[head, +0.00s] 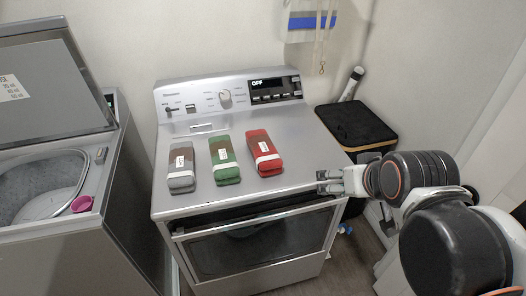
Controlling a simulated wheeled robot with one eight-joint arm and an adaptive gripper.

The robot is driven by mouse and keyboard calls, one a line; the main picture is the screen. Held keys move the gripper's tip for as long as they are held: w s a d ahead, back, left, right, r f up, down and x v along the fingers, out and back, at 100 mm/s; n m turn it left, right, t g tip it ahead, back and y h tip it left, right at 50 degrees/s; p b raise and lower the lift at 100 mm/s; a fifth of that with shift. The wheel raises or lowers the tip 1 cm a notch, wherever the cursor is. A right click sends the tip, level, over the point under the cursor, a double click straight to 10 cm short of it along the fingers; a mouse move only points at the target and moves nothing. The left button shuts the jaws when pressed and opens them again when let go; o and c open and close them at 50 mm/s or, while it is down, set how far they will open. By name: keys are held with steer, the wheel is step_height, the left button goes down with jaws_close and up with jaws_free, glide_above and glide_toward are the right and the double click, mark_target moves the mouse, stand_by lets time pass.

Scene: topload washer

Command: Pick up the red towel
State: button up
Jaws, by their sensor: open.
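The red towel (263,147) is a folded bundle with a white band. It lies on the metal top of the dryer (300,131), at the right end of a row of three towels. The green towel (222,164) lies just left of it, and the grey towel (181,181) is farthest left. My gripper (322,182) is open and empty at the dryer's front right edge, right of the red towel and a little nearer the front. It is apart from the towel.
An open top-load washer (110,180) stands at the left, with a pink cup-like thing (81,204) on its rim. A black-topped bin (356,123) stands right of the dryer. The dryer's control panel (228,94) rises behind the towels. The dryer top right of the red towel is clear.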

steer(key=w+a+f+n+t+y, duration=0.1)
steer(key=w+a+f, duration=0.1)
steer(key=w+a, duration=0.3)
steer(key=w+a+f+n+t+y, duration=0.1)
steer(key=w+a+f+t, duration=0.15)
steer(key=w, duration=0.45)
steer(key=t+y+b, duration=0.1)
steer(key=y, duration=0.1)
glide_toward(263, 145)
steer(key=shift+w+a+f+n+b, duration=0.2)
steer(key=shift+w+a+f, duration=0.1)
steer(key=shift+f, duration=0.2)
steer(key=shift+w+a+f+n+b, duration=0.2)
steer(key=shift+w+a+f, duration=0.1)
steer(key=shift+f, duration=0.25)
steer(key=shift+w+r+b+x, duration=0.1)
steer(key=shift+r+b+x, duration=0.15)
steer(key=shift+x, duration=0.7)
steer(key=shift+w+r+b+x, duration=0.1)
steer(key=shift+b+x, duration=0.15)
steer(key=shift+x, duration=0.65)
steer(key=shift+w+r+b+x, duration=0.1)
steer(key=shift+r+b+x, duration=0.15)
steer(key=shift+x, duration=0.7)
steer(key=shift+d, duration=0.2)
steer(key=c, duration=1.2)
